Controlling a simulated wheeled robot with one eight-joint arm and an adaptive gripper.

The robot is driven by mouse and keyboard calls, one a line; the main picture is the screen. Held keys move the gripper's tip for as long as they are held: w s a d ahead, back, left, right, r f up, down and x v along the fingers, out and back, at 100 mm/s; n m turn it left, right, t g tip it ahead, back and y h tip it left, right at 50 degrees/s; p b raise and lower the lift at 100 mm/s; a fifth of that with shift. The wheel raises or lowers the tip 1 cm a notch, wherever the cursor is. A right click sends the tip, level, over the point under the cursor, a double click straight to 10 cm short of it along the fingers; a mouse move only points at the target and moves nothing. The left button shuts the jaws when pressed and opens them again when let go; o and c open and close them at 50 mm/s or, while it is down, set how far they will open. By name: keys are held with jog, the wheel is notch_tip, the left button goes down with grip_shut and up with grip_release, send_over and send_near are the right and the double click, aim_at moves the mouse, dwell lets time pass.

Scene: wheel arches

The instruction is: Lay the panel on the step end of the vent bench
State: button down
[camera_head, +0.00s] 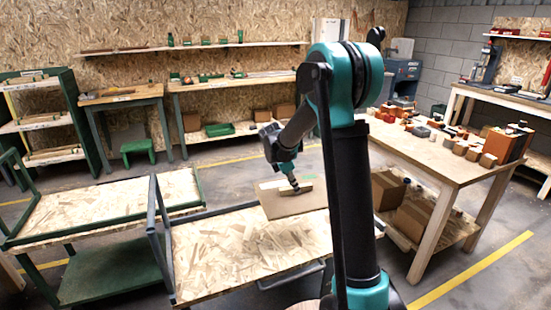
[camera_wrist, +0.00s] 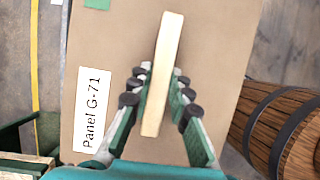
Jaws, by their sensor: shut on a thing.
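The panel (camera_head: 285,207) is a flat brown board with a pale wooden grip bar on top. In the head view it is over the far right end of an OSB-topped trolley (camera_head: 225,250); I cannot tell whether it touches. In the wrist view the panel (camera_wrist: 75,55) carries a white label reading "Panel G-71" and a green patch at its upper left. My gripper (camera_head: 294,187) is shut on the grip bar; its fingers (camera_wrist: 158,95) sit on both sides of the bar. I cannot tell which bench is the vent bench.
A wooden barrel (camera_wrist: 290,130) stands close to the panel's right in the wrist view. A second green-framed trolley (camera_head: 100,210) stands at left. A long workbench (camera_head: 430,157) with many small items is at right. Back benches (camera_head: 235,82) line the wall, with open floor before them.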

jog(key=s+d+f+m+g+y, duration=0.2)
jog(key=f+m, duration=0.4)
jog(key=m, duration=0.4)
jog(key=s+d+f+m+g+y, duration=0.2)
jog(key=f+m+g, duration=0.1)
jog(key=f+m, duration=0.4)
jog(key=m, duration=0.3)
jog(key=shift+s+m+g, duration=0.3)
jog(key=shift+s, duration=0.05)
jog(key=shift+d+r, duration=0.1)
jog(key=shift+d, duration=0.1)
